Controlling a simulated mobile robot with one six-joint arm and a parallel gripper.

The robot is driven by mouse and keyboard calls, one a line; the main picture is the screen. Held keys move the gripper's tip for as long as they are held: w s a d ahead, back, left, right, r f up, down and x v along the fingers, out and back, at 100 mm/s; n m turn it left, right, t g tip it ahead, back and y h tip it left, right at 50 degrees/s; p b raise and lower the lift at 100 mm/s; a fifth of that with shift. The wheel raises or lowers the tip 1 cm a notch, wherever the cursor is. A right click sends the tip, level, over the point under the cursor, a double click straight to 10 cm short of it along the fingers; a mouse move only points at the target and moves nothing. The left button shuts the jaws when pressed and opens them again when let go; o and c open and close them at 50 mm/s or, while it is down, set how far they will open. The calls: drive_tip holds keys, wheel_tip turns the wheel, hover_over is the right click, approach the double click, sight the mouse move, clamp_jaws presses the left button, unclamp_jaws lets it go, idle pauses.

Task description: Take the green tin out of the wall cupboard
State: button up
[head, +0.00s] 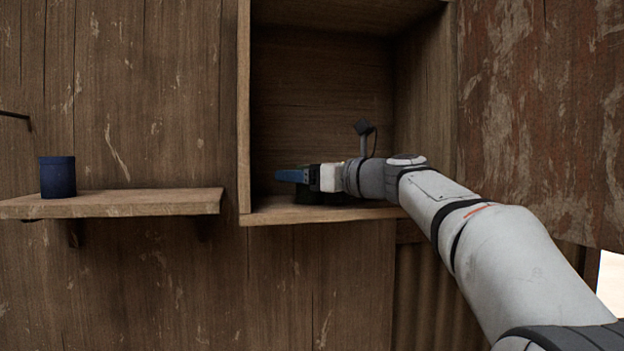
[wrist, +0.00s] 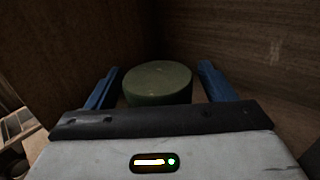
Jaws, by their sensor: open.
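The wall cupboard (head: 243,120) is an open wooden box, and my arm reaches into it from the right. My gripper (head: 290,176) is inside, just above the cupboard floor, with its blue fingers pointing left. In the wrist view the green tin (wrist: 157,84) is a round, dull green tin with a flat top. It stands between the two open blue fingers of my gripper (wrist: 160,70), with a gap on each side. The fingers are not closed on it. In the head view I cannot make out the tin; my gripper seems to hide it.
A wooden shelf (head: 120,205) left of the cupboard bears a dark blue cup-like container (head: 58,177); the rest of its top is clear. A worn reddish panel (head: 545,120) stands right of the cupboard. The cupboard's side walls and floor close in around my gripper.

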drive_tip(key=shift+w+a, duration=0.15)
drive_tip(key=shift+c, duration=0.6)
drive_tip(key=c, duration=1.1)
